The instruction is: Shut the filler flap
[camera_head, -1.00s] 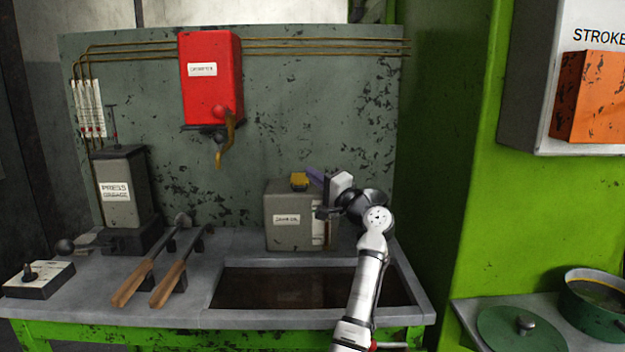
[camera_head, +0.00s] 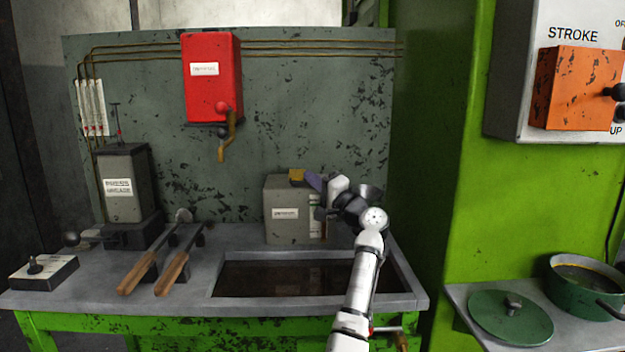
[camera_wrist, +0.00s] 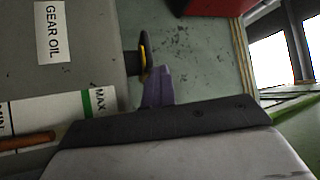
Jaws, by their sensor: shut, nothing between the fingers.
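The grey gear oil box (camera_head: 282,228) stands on the bench behind the sunken basin. It also shows in the wrist view (camera_wrist: 75,60), with a GEAR OIL label and a MIN/MAX gauge. The yellow filler flap (camera_head: 297,175) is on top of the box. In the wrist view the yellow-edged flap (camera_wrist: 146,52) appears nearly edge-on, lying across the end of a dark neck. My gripper (camera_head: 309,177) is shut and empty, its purple fingers just right of the flap. Its fingertips (camera_wrist: 158,72) look very close to the flap's edge; I cannot tell whether they touch.
A red box with a lever (camera_head: 211,82) hangs on the panel above. The press grease canister (camera_head: 125,185) and two wooden-handled tongs (camera_head: 155,262) are to the left. The basin (camera_head: 310,280) lies in front of the oil box. A green column (camera_head: 440,170) stands to the right.

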